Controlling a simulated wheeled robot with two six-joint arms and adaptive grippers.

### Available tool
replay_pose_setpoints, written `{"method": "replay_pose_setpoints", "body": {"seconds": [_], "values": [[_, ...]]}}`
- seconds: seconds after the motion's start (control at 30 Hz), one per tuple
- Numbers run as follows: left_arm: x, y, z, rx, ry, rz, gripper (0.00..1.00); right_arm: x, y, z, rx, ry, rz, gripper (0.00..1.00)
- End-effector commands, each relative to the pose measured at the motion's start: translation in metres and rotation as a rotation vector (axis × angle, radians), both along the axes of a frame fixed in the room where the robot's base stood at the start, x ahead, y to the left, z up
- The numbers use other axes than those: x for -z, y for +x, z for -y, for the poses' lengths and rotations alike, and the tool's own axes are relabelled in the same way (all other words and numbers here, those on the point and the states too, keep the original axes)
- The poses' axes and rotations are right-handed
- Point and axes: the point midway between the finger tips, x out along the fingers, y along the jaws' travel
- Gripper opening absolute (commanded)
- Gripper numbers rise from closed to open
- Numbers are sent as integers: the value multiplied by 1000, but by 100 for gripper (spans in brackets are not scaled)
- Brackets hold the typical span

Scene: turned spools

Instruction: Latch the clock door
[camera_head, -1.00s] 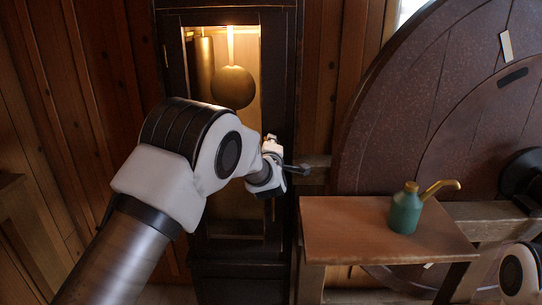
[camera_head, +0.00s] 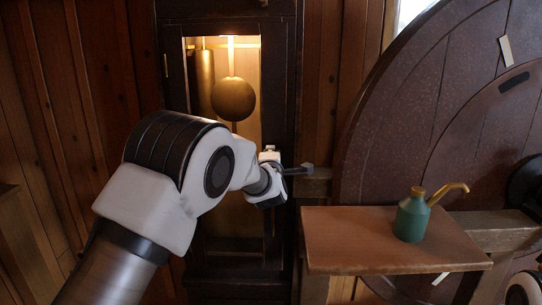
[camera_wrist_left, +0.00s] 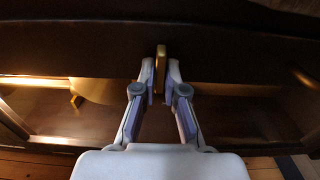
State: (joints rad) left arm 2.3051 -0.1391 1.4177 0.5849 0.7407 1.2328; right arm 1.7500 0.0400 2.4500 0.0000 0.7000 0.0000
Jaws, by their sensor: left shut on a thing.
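The tall dark clock stands against the wood wall in the head view. Its door (camera_head: 279,90) has a long glazed opening, and a round brass pendulum (camera_head: 233,98) hangs inside, lit from above. My left gripper (camera_head: 268,158) is at the right side of the door, at mid-height. In the left wrist view, my left gripper (camera_wrist_left: 161,80) is shut on a small upright brass latch (camera_wrist_left: 161,58) on the dark door frame. The latch's far side is hidden. From here I cannot tell a gap between door and case. My right gripper is not in view.
A wooden stand (camera_head: 370,240) to the right holds a green oil can (camera_head: 412,221) with a brass spout. A large dark wooden wheel (camera_head: 410,130) fills the space behind it. Wall boards (camera_head: 100,90) are on the left.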

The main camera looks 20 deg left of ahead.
Motion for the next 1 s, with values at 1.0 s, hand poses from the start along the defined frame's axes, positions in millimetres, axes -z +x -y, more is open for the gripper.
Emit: {"method": "replay_pose_setpoints", "body": {"seconds": [1.0], "values": [[1, -73, 19, -2, 0, 0, 34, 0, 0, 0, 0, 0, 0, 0]]}}
